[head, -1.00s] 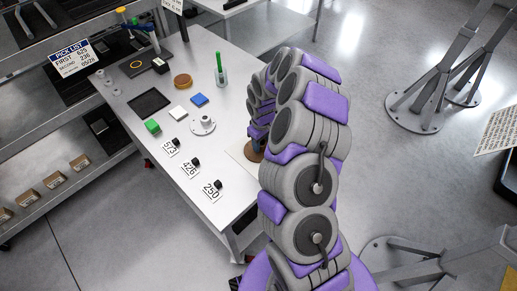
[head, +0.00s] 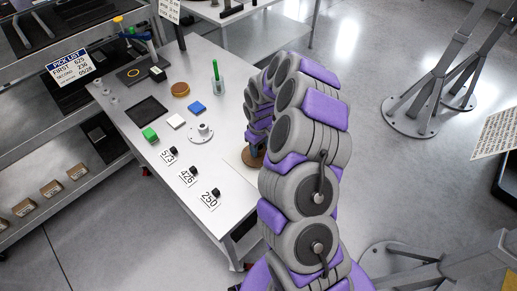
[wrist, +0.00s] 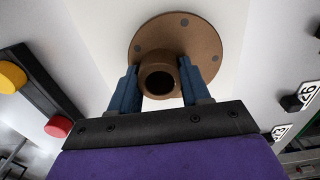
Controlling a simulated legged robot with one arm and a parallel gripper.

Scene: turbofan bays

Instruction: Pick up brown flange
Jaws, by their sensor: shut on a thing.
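The brown flange (wrist: 200,40) shows large in the wrist view, a round plate with bolt holes and a short hollow hub. My gripper (wrist: 161,88) has its two blue fingers on either side of the hub, shut on it. In the head view the brown flange (head: 252,157) is mostly hidden behind my arm, near the right edge of the table. Whether it touches the pale surface beneath cannot be told.
The table (head: 225,75) also holds a grey flange (head: 201,132), a green block (head: 150,134), a blue block (head: 197,107), a white block (head: 176,121), a brown disc (head: 180,89) and a cup with a green pen (head: 216,82). Number cards (head: 210,199) lie along the front edge.

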